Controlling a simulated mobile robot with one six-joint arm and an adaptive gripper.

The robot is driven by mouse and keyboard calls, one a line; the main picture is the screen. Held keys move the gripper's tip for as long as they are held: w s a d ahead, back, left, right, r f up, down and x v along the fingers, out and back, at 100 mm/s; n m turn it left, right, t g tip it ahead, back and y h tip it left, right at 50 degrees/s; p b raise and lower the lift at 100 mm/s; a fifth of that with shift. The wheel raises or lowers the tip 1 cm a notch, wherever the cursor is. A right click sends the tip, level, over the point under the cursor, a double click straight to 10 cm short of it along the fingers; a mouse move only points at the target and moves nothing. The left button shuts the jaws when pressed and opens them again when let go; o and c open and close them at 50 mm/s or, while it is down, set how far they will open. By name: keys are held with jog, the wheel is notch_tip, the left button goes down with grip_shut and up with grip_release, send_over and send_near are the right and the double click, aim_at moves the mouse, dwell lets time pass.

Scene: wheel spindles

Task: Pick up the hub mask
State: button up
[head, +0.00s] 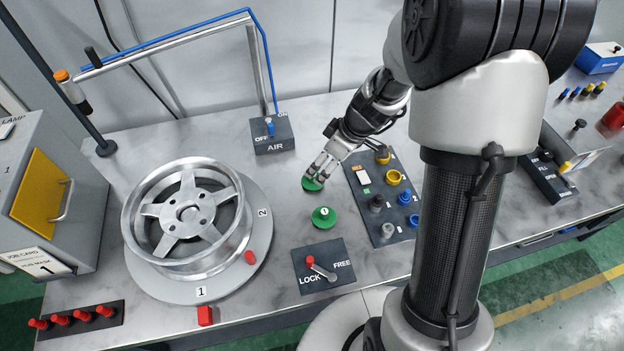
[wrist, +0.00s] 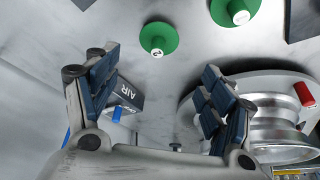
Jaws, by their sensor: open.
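Two green round pieces with pale numbered knobs, which I take to be the hub masks, lie on the bench. The far green piece (head: 311,184) is just below my gripper (head: 320,167) in the head view; its knob bears what looks like a 2. It also shows in the wrist view (wrist: 158,40), ahead of the gap between the fingers. The near green piece (head: 323,217) is marked 1 and shows at the top of the wrist view (wrist: 234,10). My gripper (wrist: 160,66) is open and empty, with its fingers spread apart.
A wheel (head: 188,214) sits on a round turntable (head: 262,225) to the left. The AIR box (head: 272,137) stands behind. A tray of coloured caps (head: 391,225) lies to the right, and a LOCK/FREE lever plate (head: 323,266) in front. Bare bench surrounds the green pieces.

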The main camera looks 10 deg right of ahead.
aim_at(313, 179)
jog(key=b+x, duration=0.2)
jog(key=x, duration=0.8)
jog(key=shift+w, duration=0.2)
jog(key=shift+c, duration=0.4)
jog(key=c, duration=1)
